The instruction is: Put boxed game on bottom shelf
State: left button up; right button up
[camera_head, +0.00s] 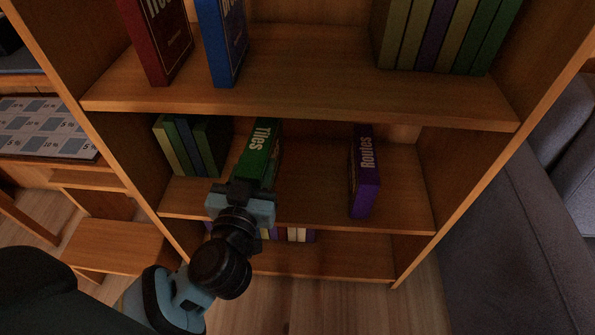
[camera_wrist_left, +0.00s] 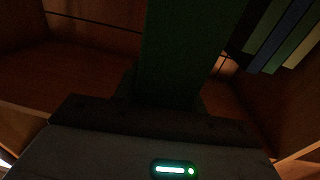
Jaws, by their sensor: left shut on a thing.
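A green boxed game labelled "Tiles" (camera_head: 260,149) stands upright over the middle shelf of the wooden bookcase. My left gripper (camera_head: 245,190) is shut on its near lower end, at the shelf's front edge. In the left wrist view the green box (camera_wrist_left: 185,50) rises dark from between the jaws. The head view does not show clearly whether the box touches the shelf board. The bottom shelf (camera_head: 345,262) lies below, partly hidden by my left arm. My right gripper is not in view.
A purple "Routes" box (camera_head: 365,172) stands to the right on the middle shelf. Several books (camera_head: 190,146) stand at its left, also in the wrist view (camera_wrist_left: 278,35). Red (camera_head: 158,40) and blue (camera_head: 222,42) boxes stand above. A grey sofa (camera_head: 510,235) is at right.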

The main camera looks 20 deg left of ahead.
pick_arm(q)
jog(key=w+d+n+y+p, duration=0.1)
jog(key=w+d+y+p, duration=0.1)
jog(key=w+d+p, duration=0.5)
pick_arm(e)
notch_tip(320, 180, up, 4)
jog(key=b, duration=0.4)
pick_arm(q)
notch_tip(320, 180, down, 6)
jog(key=w+b, duration=0.2)
jog(key=b, duration=0.1)
jog(key=shift+w+a+r+b, duration=0.15)
jog(key=shift+a+b, duration=0.15)
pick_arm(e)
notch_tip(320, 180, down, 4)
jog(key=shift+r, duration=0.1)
pick_arm(q)
notch_tip(320, 180, down, 4)
jog(key=shift+r+b, duration=0.2)
jog(key=shift+b, duration=1.05)
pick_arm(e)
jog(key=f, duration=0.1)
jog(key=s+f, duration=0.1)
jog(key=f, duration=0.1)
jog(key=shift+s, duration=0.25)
pick_arm(q)
jog(key=shift+f, duration=0.1)
